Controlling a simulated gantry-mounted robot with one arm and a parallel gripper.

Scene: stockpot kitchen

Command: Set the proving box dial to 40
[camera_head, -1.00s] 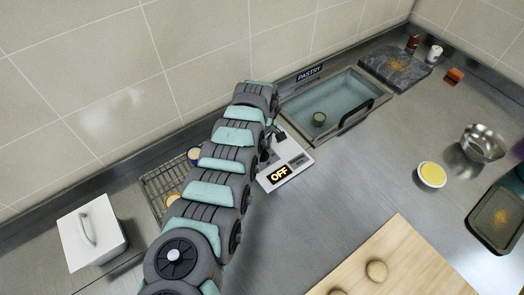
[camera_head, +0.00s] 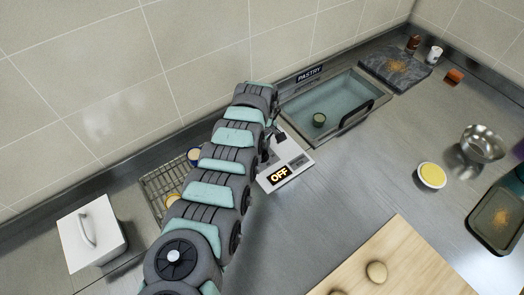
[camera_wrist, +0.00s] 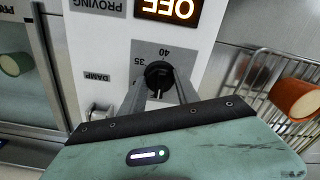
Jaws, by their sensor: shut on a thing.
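The proving box control panel (camera_head: 295,160) is white, and its lit display (camera_head: 279,174) reads OFF. In the wrist view the panel (camera_wrist: 98,45) is upside down, with the display (camera_wrist: 168,9) at the top edge. The black dial (camera_wrist: 158,75) sits on a grey plate marked 35 and 40. My gripper (camera_wrist: 160,92) is shut on the dial, one finger on each side. Where the dial's pointer stands is hard to tell. In the head view my arm and gripper (camera_head: 275,137) cover the dial.
A basin (camera_head: 338,108) holding a small green cup (camera_head: 319,119) lies beside the panel. A wire rack (camera_head: 160,185) stands on the other side, partly behind my arm. A wooden board (camera_head: 400,265) is at the front.

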